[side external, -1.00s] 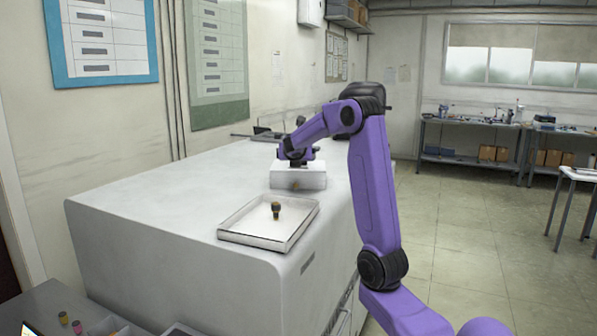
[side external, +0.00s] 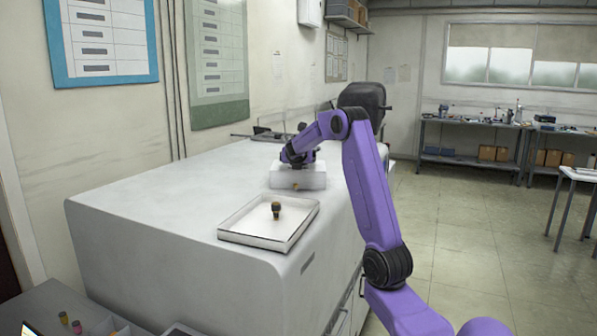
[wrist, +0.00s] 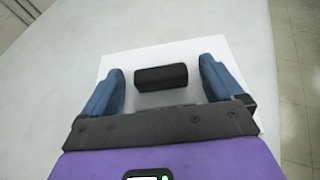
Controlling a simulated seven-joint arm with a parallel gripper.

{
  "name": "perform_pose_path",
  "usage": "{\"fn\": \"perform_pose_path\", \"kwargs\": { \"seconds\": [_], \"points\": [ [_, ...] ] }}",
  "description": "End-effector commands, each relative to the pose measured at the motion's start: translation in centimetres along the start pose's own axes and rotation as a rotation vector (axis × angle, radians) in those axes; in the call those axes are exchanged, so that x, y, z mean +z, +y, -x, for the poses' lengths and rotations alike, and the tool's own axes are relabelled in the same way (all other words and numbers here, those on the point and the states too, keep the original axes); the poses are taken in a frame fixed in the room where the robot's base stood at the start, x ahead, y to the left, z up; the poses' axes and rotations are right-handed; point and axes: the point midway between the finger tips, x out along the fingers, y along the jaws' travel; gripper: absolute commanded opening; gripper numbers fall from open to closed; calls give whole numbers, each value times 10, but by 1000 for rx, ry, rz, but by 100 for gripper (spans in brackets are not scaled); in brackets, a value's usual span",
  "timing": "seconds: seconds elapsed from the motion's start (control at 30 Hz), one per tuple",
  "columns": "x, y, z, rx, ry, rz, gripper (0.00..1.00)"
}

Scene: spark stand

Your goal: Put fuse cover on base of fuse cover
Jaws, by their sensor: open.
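A black oblong block (wrist: 161,77) lies on top of a white box (wrist: 128,60) in the wrist view. I cannot tell for certain whether the block is the fuse cover and the box its base. My gripper (wrist: 161,68) is open, with one blue finger on each side of the block and a gap at both ends. There my gripper hides the block.
A shallow white tray (side external: 238,238) sits nearer the camera on the white cabinet top (side external: 150,212). A small dark, brass-coloured knob-like piece (side external: 276,210) stands upright in it. The cabinet top left of the tray is clear. Thin dark items lie at the back.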

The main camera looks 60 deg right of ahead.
Motion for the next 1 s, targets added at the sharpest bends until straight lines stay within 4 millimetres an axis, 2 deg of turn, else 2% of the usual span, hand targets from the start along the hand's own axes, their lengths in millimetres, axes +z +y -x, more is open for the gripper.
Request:
{"fn": "perform_pose_path", "kwargs": {
  "seconds": [0.03, 0.07, 0.23, 0.3, 0.67, 0.87, 1.0],
  "points": [
    [0, 0, 0, 0, 0, 0, 94],
    [0, 0, 0, 0, 0, 0, 87],
    [0, 0, 0, 0, 0, 0, 32],
    [1, 0, 0, 0, -1, 0, 23],
    [4, 0, 2, 0, -2, -2, 23],
    [17, 0, 8, 0, -3, -3, 23],
    [33, 0, 16, 1, -5, -5, 23]
  ]
}}
